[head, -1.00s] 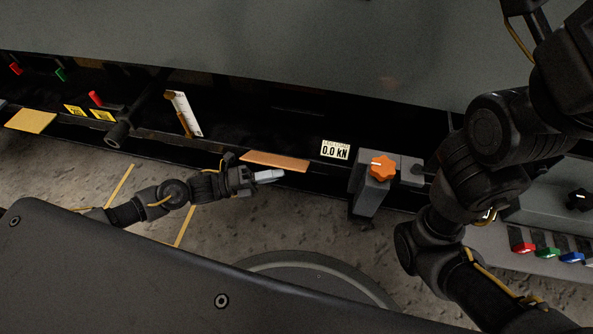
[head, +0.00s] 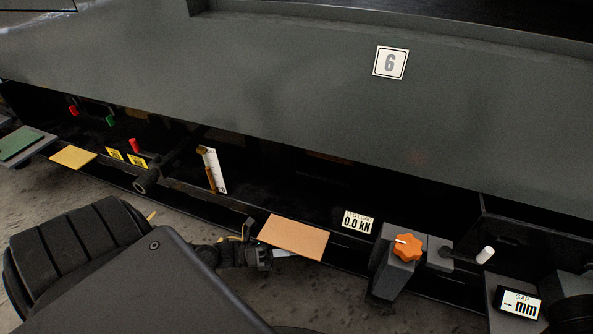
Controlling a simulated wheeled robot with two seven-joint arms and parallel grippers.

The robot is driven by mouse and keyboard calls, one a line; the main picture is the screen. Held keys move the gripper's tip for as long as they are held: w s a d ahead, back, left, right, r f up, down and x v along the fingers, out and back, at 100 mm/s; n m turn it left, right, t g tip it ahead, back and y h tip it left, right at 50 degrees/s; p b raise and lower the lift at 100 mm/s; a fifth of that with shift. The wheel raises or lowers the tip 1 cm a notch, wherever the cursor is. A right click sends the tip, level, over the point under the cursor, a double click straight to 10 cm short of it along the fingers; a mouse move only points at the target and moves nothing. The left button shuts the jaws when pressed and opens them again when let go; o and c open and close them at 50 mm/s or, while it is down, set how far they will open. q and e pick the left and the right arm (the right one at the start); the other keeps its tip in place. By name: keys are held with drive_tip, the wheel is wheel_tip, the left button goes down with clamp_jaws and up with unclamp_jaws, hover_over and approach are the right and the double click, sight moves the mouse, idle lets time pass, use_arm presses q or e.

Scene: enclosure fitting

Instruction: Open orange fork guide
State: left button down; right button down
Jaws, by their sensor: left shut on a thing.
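The orange fork guide, a flat copper-orange plate (head: 293,236), sticks out from the front edge of the dark enclosure in the head view. My left gripper (head: 283,253) is at its near lower edge, shut on it. The plate hides part of the fingertips, so the exact grip is unclear. My right gripper is not in view.
An orange knob (head: 407,247) sits on a grey block right of the plate. A "0.0 kN" display (head: 359,222) is between them. A yellow plate (head: 73,157) and a green plate (head: 18,143) lie left. A gap display (head: 518,302) is lower right.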

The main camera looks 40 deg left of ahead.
use_arm(q)
drive_tip(key=shift+w, duration=0.1)
idle(0.3)
drive_tip(key=c, duration=1.8)
unclamp_jaws()
drive_tip(key=shift+o, duration=0.2)
drive_tip(key=shift+a, duration=0.1)
drive_tip(key=shift+s+a+f, duration=0.15)
drive_tip(key=shift+s+a, duration=0.1)
drive_tip(key=shift+s, duration=0.05)
drive_tip(key=p+v, duration=0.2)
drive_tip(key=v, duration=0.8)
drive_tip(key=shift+p, duration=0.4)
